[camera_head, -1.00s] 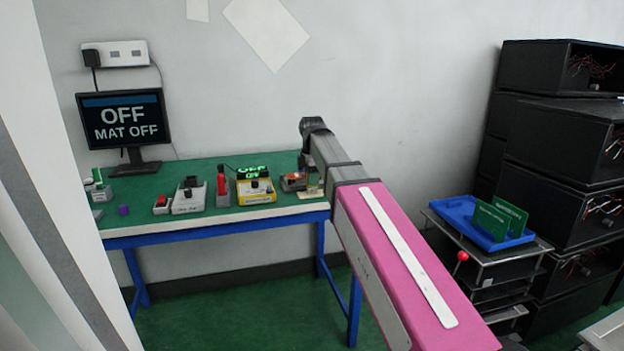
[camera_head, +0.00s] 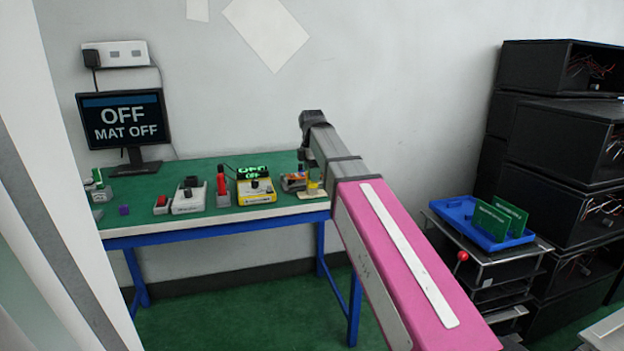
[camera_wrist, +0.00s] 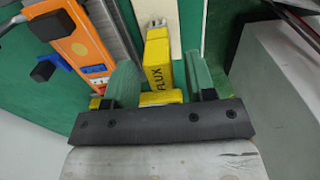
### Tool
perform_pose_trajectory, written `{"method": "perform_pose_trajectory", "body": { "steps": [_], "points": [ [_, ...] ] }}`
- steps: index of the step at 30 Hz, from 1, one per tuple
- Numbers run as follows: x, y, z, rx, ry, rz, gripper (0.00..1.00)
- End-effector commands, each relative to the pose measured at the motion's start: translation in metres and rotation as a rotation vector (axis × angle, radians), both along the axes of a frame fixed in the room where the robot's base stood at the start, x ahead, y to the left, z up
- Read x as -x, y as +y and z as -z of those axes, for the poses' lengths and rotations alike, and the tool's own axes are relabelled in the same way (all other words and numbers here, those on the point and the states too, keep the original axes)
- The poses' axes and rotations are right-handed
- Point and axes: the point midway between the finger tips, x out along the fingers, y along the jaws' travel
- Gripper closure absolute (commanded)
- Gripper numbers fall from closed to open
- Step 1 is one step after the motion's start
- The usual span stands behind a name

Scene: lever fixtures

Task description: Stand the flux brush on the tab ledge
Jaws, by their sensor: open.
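The yellow flux brush (camera_wrist: 157,65), lettered FLUX, is in the wrist view between my two green-grey fingers, with a yellow block (camera_wrist: 160,98) at its near end. My gripper (camera_wrist: 161,68) is open, one finger on each side of the brush. A small gap shows beside the brush; I cannot tell whether either finger touches it. A pale strip (camera_wrist: 154,10) runs beyond the brush's far end. In the head view a small yellow thing (camera_head: 313,187), likely the brush, is at the bench's right end. I cannot make out which part is the tab ledge.
An orange device (camera_wrist: 77,42) with black knobs lies left of the brush in the wrist view. The green bench (camera_head: 150,187) also holds a yellow box (camera_head: 257,191), a red-handled lever (camera_head: 222,185), a grey switch box (camera_head: 188,199) and a purple block (camera_head: 124,210). A monitor (camera_head: 123,118) reads MAT OFF.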

Motion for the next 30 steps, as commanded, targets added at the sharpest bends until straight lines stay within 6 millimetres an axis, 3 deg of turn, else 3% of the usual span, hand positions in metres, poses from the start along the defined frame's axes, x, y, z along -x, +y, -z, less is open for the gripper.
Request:
{"method": "perform_pose_trajectory", "body": {
  "steps": [9,15,30],
  "points": [
    [-0.002,0.000,-0.061,-0.001,-0.003,0.000,0.50],
    [-0.001,0.000,-0.088,-0.001,-0.002,0.000,0.50],
    [0.000,0.000,-0.099,0.000,0.000,0.000,0.50]
  ]
}}
